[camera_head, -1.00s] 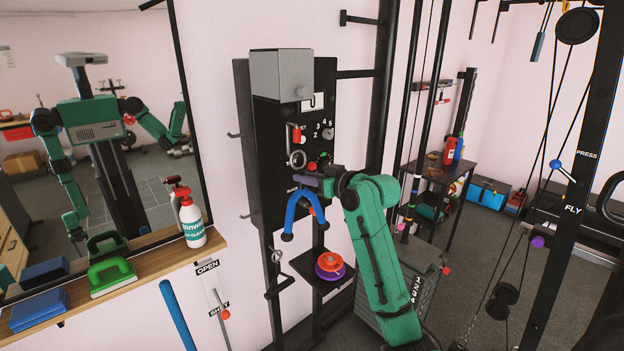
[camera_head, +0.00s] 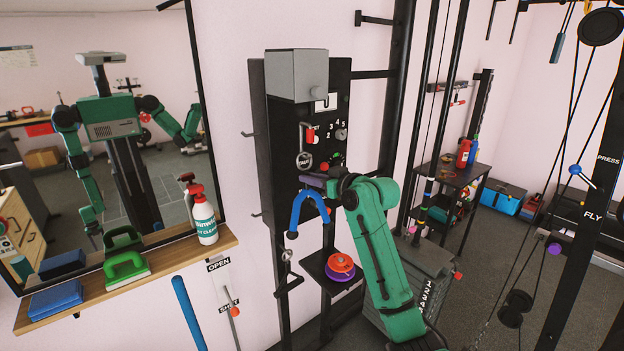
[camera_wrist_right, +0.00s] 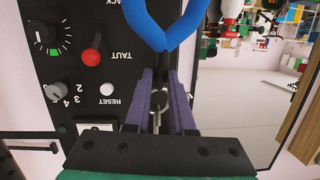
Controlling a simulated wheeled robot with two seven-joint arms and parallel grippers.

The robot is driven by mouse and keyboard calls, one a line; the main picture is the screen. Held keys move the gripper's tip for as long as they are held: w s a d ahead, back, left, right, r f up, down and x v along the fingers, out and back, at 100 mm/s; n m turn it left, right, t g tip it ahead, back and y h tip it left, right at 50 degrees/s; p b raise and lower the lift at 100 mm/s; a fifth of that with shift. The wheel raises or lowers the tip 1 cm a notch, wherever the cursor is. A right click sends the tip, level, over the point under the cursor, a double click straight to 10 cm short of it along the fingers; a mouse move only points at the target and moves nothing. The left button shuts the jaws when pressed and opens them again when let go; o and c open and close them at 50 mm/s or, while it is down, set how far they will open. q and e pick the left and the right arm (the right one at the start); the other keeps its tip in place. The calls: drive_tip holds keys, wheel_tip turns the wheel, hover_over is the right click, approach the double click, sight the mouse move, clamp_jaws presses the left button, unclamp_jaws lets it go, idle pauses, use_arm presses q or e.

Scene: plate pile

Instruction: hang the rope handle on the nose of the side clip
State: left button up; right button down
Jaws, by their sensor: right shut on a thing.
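The blue rope handle (camera_head: 299,208) hangs as an upside-down U in front of the black panel, its two ends down. It also shows at the top of the right wrist view (camera_wrist_right: 150,22). My right gripper (camera_head: 313,181), with purple fingers, is shut at the top of the handle; its fingers also show in the right wrist view (camera_wrist_right: 160,85). A small metal ring (camera_wrist_right: 160,97) shows between the fingers. A silver clip-like loop (camera_head: 304,160) is on the panel, just above and left of the gripper. I cannot tell which piece is the side clip. My left gripper shows only in the mirror.
The black panel (camera_head: 285,130) carries a red lever, a dial and knobs. A metal clip (camera_head: 287,256) with a black triangle hangs below it. Red and purple discs (camera_head: 340,266) lie on a small shelf. A wooden ledge (camera_head: 150,272) with a spray bottle (camera_head: 203,222) is left.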

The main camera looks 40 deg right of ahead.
drive_tip(key=c, duration=0.7)
unclamp_jaws()
drive_tip(key=s+r+b, duration=0.1)
drive_tip(key=s, duration=0.3)
drive_tip(key=s+r+b, duration=0.1)
drive_tip(key=s+b, duration=0.1)
drive_tip(key=s, duration=0.3)
drive_tip(key=s+r+b, duration=0.1)
drive_tip(key=s+b, duration=0.1)
drive_tip(key=s, duration=0.3)
drive_tip(key=shift+s+d, duration=0.2)
drive_tip(key=shift+d, duration=0.05)
